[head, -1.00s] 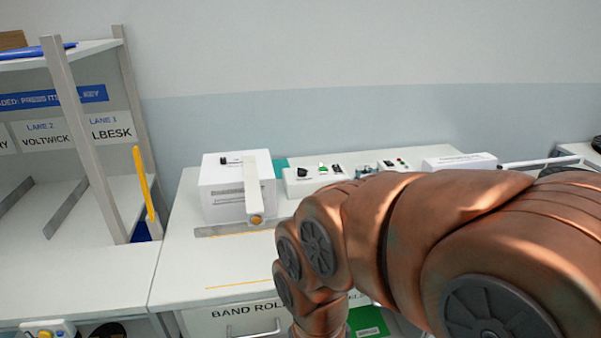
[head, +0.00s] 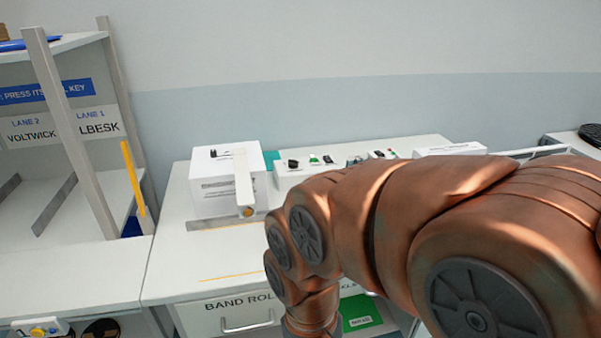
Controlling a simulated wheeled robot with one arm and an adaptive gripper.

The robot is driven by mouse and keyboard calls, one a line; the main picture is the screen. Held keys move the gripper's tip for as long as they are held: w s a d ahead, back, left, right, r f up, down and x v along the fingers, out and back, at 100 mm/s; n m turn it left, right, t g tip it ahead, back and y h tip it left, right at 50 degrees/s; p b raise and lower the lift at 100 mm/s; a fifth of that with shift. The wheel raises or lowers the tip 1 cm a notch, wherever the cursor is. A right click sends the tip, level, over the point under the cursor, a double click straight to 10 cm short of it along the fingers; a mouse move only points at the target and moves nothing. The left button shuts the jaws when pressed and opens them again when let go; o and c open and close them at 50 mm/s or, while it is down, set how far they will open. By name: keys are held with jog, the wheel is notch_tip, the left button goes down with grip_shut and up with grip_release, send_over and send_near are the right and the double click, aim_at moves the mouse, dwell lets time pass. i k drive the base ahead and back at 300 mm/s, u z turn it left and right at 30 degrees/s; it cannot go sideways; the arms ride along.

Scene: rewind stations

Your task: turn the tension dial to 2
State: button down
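A low white control panel (head: 284,182) stands at the back of the white workbench, right of a white box-shaped machine. A black knob (head: 293,163) sits at its left end, with a green control (head: 314,160) and a black switch (head: 328,160) beside it. More small controls (head: 380,154) lie further right, partly behind my arm. I cannot tell which one is the tension dial, and no numbers are readable. My copper-coloured arm covers the right and front of the bench. My gripper is out of view, below the picture.
The white machine (head: 212,190) has a pale lever arm (head: 243,180) pointing toward the front. A drawer marked "BAND ROL" (head: 235,310) is under the bench. Shelves with lane labels (head: 98,123) and a yellow bar (head: 132,178) stand at left. The bench's front left is clear.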

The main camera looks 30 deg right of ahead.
aim_at(292, 164)
jog(key=k, duration=0.65)
jog(key=z, duration=0.8)
jog(key=i, duration=1.15)
jog(key=u, duration=0.45)
jog(key=i, duration=0.5)
jog(key=u, duration=0.55)
